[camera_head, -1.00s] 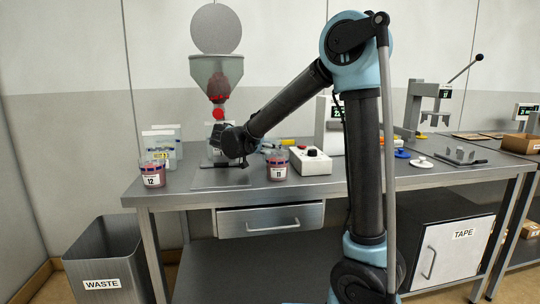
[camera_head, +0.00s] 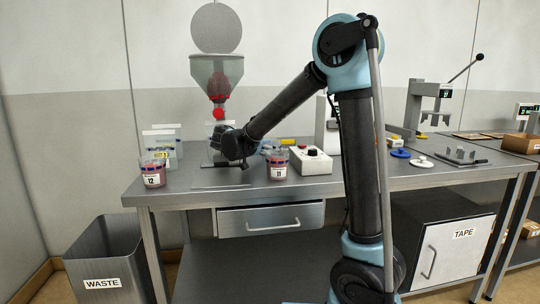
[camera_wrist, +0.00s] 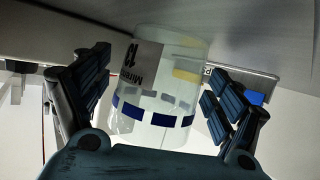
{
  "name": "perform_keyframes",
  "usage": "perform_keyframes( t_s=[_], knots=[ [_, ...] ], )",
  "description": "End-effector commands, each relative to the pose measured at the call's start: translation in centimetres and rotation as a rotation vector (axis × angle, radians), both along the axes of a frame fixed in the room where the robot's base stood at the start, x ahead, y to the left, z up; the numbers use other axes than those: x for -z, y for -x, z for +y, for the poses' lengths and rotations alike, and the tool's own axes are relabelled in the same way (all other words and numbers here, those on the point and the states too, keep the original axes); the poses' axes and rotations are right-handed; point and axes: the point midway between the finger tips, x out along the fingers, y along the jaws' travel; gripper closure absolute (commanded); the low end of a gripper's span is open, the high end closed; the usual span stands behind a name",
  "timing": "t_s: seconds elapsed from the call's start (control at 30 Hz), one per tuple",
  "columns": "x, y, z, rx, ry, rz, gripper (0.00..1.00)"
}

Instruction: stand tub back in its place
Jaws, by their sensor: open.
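A clear tub (camera_wrist: 165,75) with a blue band and a label that looks like "13" stands between the two fingers of my gripper (camera_wrist: 155,88) in the wrist view. The fingers are open, with a gap visible on the left side; contact on the right is hard to tell. In the head view my gripper (camera_head: 220,143) is low over the bench, below the funnel, and largely hides that tub. Tub 12 (camera_head: 153,181) stands at the bench's left front. Tub 11 (camera_head: 278,172) stands right of my gripper. Both hold reddish contents.
The hopper funnel (camera_head: 217,72) with a red outlet hangs above my gripper. Clear containers (camera_head: 160,143) stand behind tub 12. A white control box (camera_head: 311,161) is right of tub 11. A waste bin (camera_head: 104,262) stands on the floor left of the bench (camera_head: 400,180).

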Motion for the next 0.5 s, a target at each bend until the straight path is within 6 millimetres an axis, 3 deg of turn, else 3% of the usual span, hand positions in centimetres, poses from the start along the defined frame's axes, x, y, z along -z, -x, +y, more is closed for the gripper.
perform_keyframes(
  t_s=[0.17, 0.5],
  knots=[
    [-0.5, 0.9, 0.9, -0.002, 0.000, 0.000, 0.13],
    [-2.9, 5.2, 4.9, -0.004, 0.000, 0.001, 0.13]
  ],
)
